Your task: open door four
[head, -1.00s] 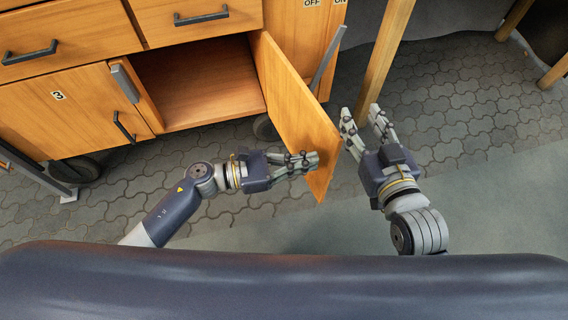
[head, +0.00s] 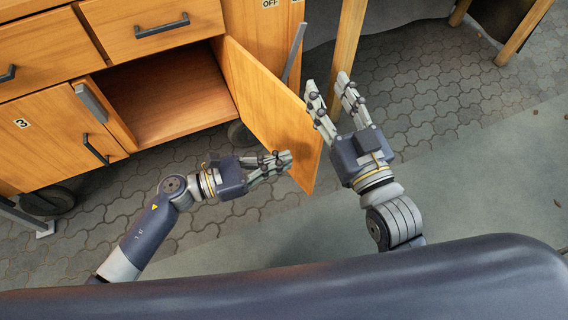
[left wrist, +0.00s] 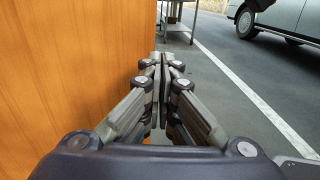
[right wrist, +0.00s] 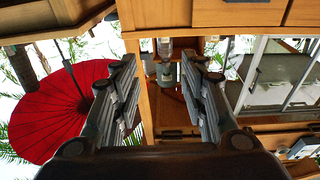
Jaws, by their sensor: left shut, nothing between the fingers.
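A wooden cabinet door (head: 265,110) right of door three stands wide open, swung out from its compartment (head: 170,95). Its number is not visible. My left gripper (head: 286,160) is shut and empty by the door's inner face near its free edge; I cannot tell whether it touches. In the left wrist view the door (left wrist: 70,70) fills the left side, beside the closed fingers (left wrist: 160,62). My right gripper (head: 328,82) is open and empty on the door's other side. Its spread fingers also show in the right wrist view (right wrist: 158,65).
Door three (head: 50,140) is shut, with drawers (head: 150,25) above. A wooden post (head: 348,45) stands just beyond my right gripper. A grey bar (head: 294,52) is behind the door. The paved floor (head: 440,100) at right is clear.

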